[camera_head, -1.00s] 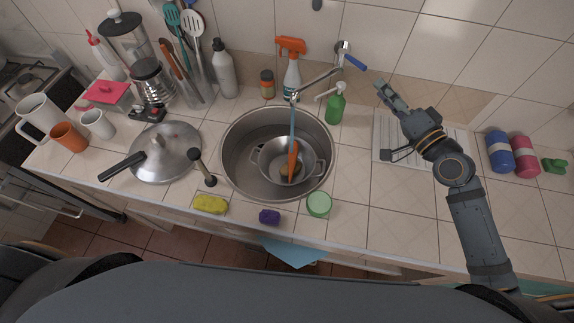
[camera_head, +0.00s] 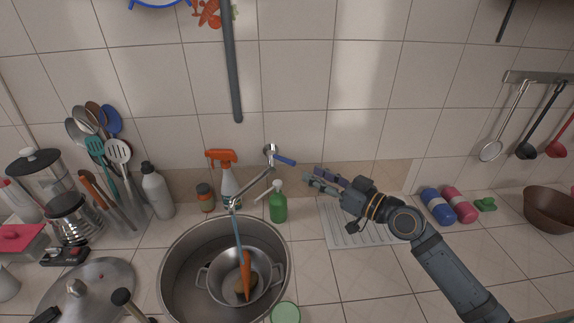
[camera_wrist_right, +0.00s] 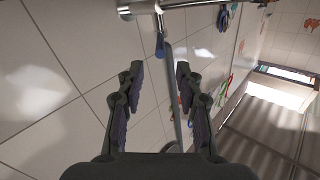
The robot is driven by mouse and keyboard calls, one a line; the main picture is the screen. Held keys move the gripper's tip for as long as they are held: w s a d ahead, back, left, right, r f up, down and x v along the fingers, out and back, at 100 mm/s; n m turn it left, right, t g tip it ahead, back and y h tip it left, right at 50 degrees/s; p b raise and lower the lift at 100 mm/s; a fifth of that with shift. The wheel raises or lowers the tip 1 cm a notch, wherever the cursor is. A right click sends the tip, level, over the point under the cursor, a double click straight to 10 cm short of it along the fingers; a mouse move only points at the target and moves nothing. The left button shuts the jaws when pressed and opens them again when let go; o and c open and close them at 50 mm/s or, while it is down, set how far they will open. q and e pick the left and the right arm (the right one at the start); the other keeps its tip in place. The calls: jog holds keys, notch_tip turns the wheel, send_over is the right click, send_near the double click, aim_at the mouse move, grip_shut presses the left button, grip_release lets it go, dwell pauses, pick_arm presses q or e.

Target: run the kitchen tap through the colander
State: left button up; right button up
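The metal tap (camera_head: 256,187) stands behind the sink with its blue lever (camera_head: 285,160) pointing right. A bluish stream of water (camera_head: 238,232) falls from the spout into the colander (camera_head: 215,284). The metal two-handled colander sits in the round sink (camera_head: 168,280) and holds a carrot (camera_head: 245,270) and a brown item. My right gripper (camera_head: 312,178) is just right of the lever, apart from it. In the right wrist view the gripper (camera_wrist_right: 154,72) is open and empty, with the blue lever (camera_wrist_right: 160,46) beyond its fingertips. My left gripper is not in view.
A green soap bottle (camera_head: 278,206) stands just left of my right gripper. An orange-topped spray bottle (camera_head: 229,180) is left of the tap. A ribbed drainboard (camera_head: 345,232) lies below the gripper. Blue and pink bottles (camera_head: 438,205) lie to the right. The front right counter is clear.

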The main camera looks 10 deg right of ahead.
aim_at(296, 164)
jog(key=p+x, duration=0.2)
jog(key=x, duration=0.2)
jog(key=p+x, duration=0.2)
jog(key=x, duration=0.3)
jog(key=shift+s+r, duration=0.1)
jog(key=shift+r, duration=0.15)
jog(key=shift+w+a+f, duration=0.25)
jog(key=shift+w+a, duration=0.15)
jog(key=shift+w, duration=0.15)
grip_shut()
